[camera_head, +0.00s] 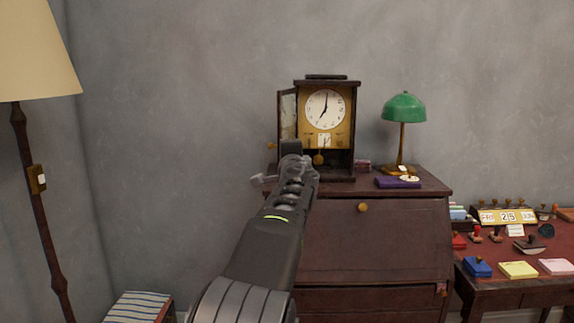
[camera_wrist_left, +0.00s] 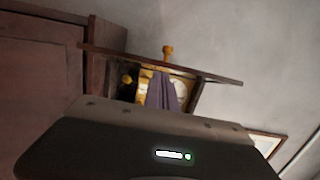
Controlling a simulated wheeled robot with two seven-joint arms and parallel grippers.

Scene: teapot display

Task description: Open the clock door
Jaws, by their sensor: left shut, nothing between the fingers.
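The clock (camera_head: 340,141) stands on top of the dark red desk, with a white dial and a brass pendulum. Its glass door (camera_head: 288,117) is swung out at the left side, showing as a narrow framed panel, and a small brass knob (camera_head: 271,146) shows by its lower left. My left gripper (camera_head: 291,148) is shut and empty, in front of the clock's lower left, hiding part of the door's bottom; I cannot tell whether it touches the door. In the left wrist view the door (camera_wrist_left: 205,68) appears nearly edge-on with its knob (camera_wrist_left: 167,50). My right gripper is not in view.
The desk (camera_head: 375,240) is under the clock. A green lamp (camera_head: 404,108) and a purple box (camera_head: 392,183) stand right of it. A side table (camera_head: 505,288) with stamps is at the right. A floor lamp (camera_head: 32,190) is at the left; the wall between is bare.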

